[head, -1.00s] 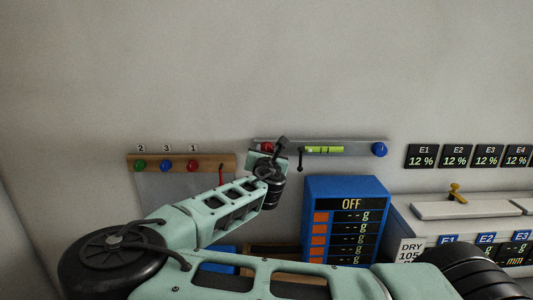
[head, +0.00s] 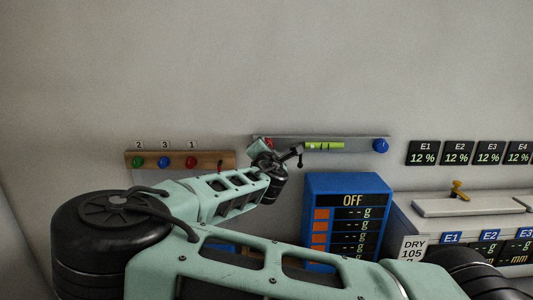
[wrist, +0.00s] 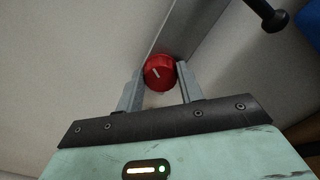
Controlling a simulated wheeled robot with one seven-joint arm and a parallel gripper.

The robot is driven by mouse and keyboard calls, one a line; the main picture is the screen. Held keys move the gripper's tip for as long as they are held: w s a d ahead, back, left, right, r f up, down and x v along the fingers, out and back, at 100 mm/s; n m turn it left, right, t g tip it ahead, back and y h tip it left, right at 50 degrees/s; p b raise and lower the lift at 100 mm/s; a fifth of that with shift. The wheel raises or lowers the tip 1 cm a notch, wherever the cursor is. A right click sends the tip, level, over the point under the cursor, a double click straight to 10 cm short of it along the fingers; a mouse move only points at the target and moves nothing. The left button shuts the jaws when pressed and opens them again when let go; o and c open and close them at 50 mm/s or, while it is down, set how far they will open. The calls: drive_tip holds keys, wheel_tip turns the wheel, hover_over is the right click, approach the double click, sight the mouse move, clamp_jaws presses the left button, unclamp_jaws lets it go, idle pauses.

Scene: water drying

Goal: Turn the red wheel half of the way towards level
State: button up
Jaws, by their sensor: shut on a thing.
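The red wheel (wrist: 159,72) is a round knob with a short white mark, seen between my fingers in the wrist view. In the head view it is a small red patch (head: 269,143) at the left end of a grey bar (head: 350,144), mostly hidden by my gripper. My gripper (wrist: 161,69) is shut on the red wheel, one finger on each side. A yellow-green level vial (head: 324,146) sits mid-bar; its bubble is too small to read surely. A blue wheel (head: 380,146) is at the bar's right end.
A black lever (head: 299,158) hangs below the bar, close to my wrist. A wooden rail (head: 140,160) with green, blue and red knobs is at the left. A blue display box (head: 348,187) stands below the bar. The wall above is clear.

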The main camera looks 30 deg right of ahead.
drive_tip(key=m+b, duration=0.1)
drive_tip(key=m, duration=0.3)
drive_tip(key=m+b, duration=0.2)
drive_tip(key=m, duration=0.2)
drive_tip(key=m+b, duration=0.1)
drive_tip(key=m, duration=0.3)
drive_tip(key=shift+f+m, duration=0.35)
drive_tip(key=shift+m, duration=0.05)
idle(0.3)
drive_tip(key=o, duration=1)
